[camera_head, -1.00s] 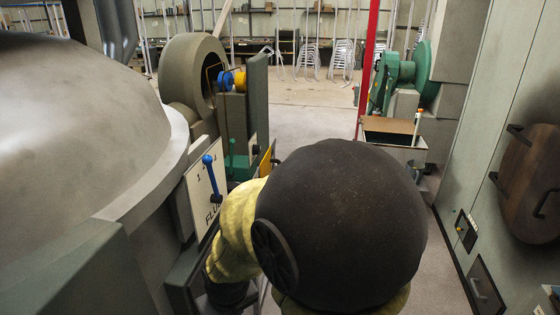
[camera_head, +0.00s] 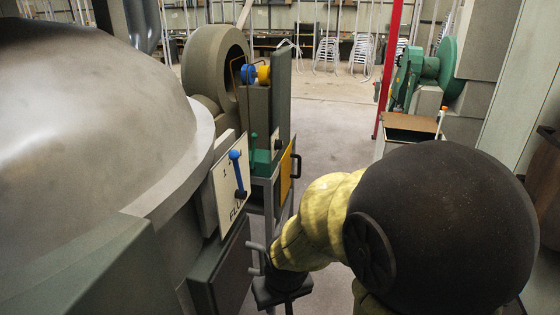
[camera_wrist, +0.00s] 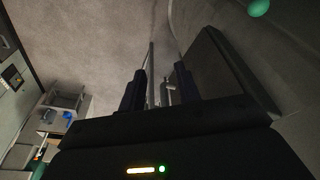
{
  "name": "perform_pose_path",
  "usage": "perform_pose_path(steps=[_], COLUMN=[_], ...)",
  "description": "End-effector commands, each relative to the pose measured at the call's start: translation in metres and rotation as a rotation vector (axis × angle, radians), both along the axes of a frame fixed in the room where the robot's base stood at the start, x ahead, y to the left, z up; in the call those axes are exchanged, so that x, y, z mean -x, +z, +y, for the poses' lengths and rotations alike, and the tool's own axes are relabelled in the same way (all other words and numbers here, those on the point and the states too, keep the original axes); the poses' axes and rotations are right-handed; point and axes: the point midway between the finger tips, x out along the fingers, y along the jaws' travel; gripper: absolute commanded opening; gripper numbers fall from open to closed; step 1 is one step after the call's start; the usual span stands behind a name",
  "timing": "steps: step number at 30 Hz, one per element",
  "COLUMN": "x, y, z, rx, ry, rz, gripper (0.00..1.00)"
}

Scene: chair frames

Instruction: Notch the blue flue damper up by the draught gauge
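The blue flue damper lever (camera_head: 238,172) sits on a white plate (camera_head: 227,192) with numbers at the top and partly hidden "FLUE" lettering below. It stands nearly upright, its knob leaning slightly left. My gripper (camera_wrist: 162,78) is open in the wrist view, with a gap between its two dark fingers. A thin grey bar shows in that gap; I cannot tell how far behind it is. In the head view my gripper is low, below and right of the lever, apart from it. I cannot pick out the draught gauge with certainty.
A large grey rounded vessel (camera_head: 90,110) fills the left. A dark box panel (camera_head: 222,272) juts out below the plate. A green lever (camera_head: 262,160) and a yellow panel (camera_head: 286,172) stand just right of it. Open floor (camera_head: 335,130) lies beyond.

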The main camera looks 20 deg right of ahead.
Motion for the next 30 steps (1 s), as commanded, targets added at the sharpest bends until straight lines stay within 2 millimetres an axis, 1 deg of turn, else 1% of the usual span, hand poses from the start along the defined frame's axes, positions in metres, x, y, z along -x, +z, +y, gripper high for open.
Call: perform_pose_path(steps=[2,5,8,9,11,12,14,15,18,21,24,27,30], x=[-0.009,-0.033,-0.071,-0.087,-0.112,-0.128,-0.149,-0.161,-0.185,-0.201,-0.208,-0.205,-0.194], y=[0.004,0.014,0.032,0.042,0.059,0.071,0.089,0.102,0.133,0.163,0.190,0.212,0.231], z=[-0.005,-0.016,-0.034,-0.042,-0.052,-0.058,-0.064,-0.068,-0.073,-0.072,-0.069,-0.064,-0.059], rx=[0.009,0.035,0.067,0.078,0.089,0.092,0.092,0.086,0.055,-0.001,-0.080,-0.181,-0.304], ry=[-0.003,-0.002,0.006,0.014,0.032,0.047,0.078,0.100,0.170,0.255,0.352,0.458,0.568], rz=[-0.032,-0.123,-0.269,-0.339,-0.445,-0.518,-0.621,-0.687,-0.841,-0.976,-1.087,-1.170,-1.221], gripper=[0.33,0.33,0.33,0.33,0.33,0.33,0.33,0.33,0.33,0.33,0.33,0.33,0.33])
